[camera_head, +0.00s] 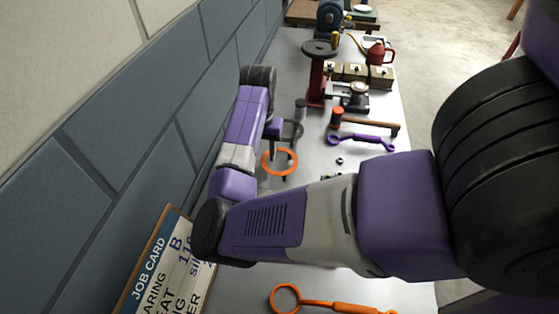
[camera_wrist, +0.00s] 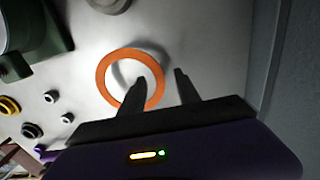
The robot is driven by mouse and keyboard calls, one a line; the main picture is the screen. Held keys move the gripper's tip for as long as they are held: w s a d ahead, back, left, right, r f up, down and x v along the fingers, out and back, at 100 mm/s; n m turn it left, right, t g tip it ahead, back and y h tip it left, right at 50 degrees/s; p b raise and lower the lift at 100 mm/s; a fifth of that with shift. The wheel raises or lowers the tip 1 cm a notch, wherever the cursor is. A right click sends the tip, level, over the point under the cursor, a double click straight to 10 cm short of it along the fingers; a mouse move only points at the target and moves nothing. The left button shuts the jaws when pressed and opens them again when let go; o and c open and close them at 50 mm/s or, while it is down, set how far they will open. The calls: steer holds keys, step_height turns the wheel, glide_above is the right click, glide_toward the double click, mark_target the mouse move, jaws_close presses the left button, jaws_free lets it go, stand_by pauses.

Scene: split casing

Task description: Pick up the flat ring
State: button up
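The flat ring (camera_wrist: 101,78) is a thin orange ring lying on the grey bench top. In the head view the ring (camera_head: 265,163) sits left of the bench's middle, near the blue-grey wall. My gripper (camera_wrist: 159,76) is open and empty, with its two dark fingers apart. In the wrist view one finger overlaps the ring's hole and the other is outside, to the right, so the ring's right rim lies between them. The finger height above the bench is hard to tell. In the head view my gripper (camera_head: 273,152) is right above the ring.
A red stand (camera_head: 316,85), a hammer (camera_head: 370,123) and a purple wrench (camera_head: 360,140) lie farther along the bench. An orange ring-ended tool (camera_head: 340,306) is nearer. A job card (camera_head: 160,265) leans by the wall (camera_head: 80,160). Several small nuts or rings (camera_wrist: 32,130) lie left.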

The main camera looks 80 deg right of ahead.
steer(key=shift+f, duration=0.25)
stand_by(0.4)
jaws_close()
